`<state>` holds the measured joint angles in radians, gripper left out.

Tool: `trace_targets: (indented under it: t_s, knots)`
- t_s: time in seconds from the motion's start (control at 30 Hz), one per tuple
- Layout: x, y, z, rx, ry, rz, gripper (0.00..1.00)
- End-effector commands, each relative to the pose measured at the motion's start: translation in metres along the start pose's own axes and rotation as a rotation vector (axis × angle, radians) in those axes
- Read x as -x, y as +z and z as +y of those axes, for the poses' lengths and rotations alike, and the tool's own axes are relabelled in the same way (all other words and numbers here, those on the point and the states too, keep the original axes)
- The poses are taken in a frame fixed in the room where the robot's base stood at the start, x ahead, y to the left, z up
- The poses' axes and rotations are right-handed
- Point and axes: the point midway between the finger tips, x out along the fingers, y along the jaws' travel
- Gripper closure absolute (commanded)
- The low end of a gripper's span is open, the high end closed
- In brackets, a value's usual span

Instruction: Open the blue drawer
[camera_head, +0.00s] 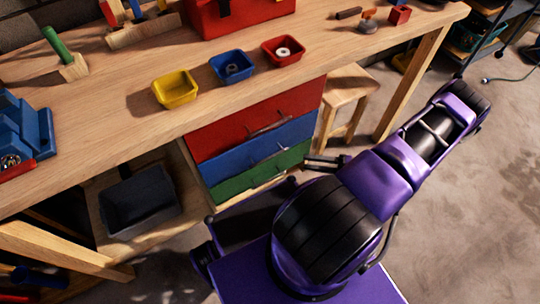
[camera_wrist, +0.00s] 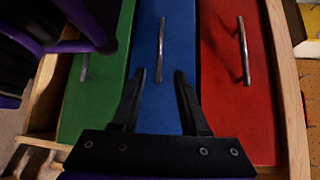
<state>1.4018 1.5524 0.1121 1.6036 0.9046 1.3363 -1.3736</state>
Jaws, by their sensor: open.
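The blue drawer (camera_head: 246,154) is the middle one of three under the workbench, between a red drawer (camera_head: 235,125) above and a green drawer (camera_head: 262,174) below. All three look closed. In the wrist view the blue drawer front (camera_wrist: 178,45) fills the middle, with its metal handle (camera_wrist: 160,36) just beyond my fingertips. My gripper (camera_wrist: 157,75) is open and empty, its two fingers to either side of the handle's line and apart from it. In the head view my gripper (camera_head: 328,160) is at the right of the drawers, partly hidden by my arm.
The workbench (camera_head: 130,65) carries a yellow bin (camera_head: 175,88), a blue bin (camera_head: 231,67) and a red bin (camera_head: 283,50). A wooden stool (camera_head: 347,88) stands close to the right of the drawers. A dark tub (camera_head: 137,202) is on the lower shelf. Floor at the right is clear.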

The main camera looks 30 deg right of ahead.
Motion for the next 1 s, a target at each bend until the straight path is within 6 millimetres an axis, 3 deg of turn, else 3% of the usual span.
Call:
trace_targets:
  t_s: [0.3,0.53,0.73,1.0]
  knots:
    - [-0.072,0.002,-0.001,-0.001,-0.001,-0.006,0.55]
    - [-0.116,0.001,0.000,-0.001,0.001,-0.005,0.55]
    - [-0.135,0.001,0.000,0.001,0.002,-0.003,0.55]
    - [-0.139,0.000,0.000,0.001,0.003,-0.002,0.55]
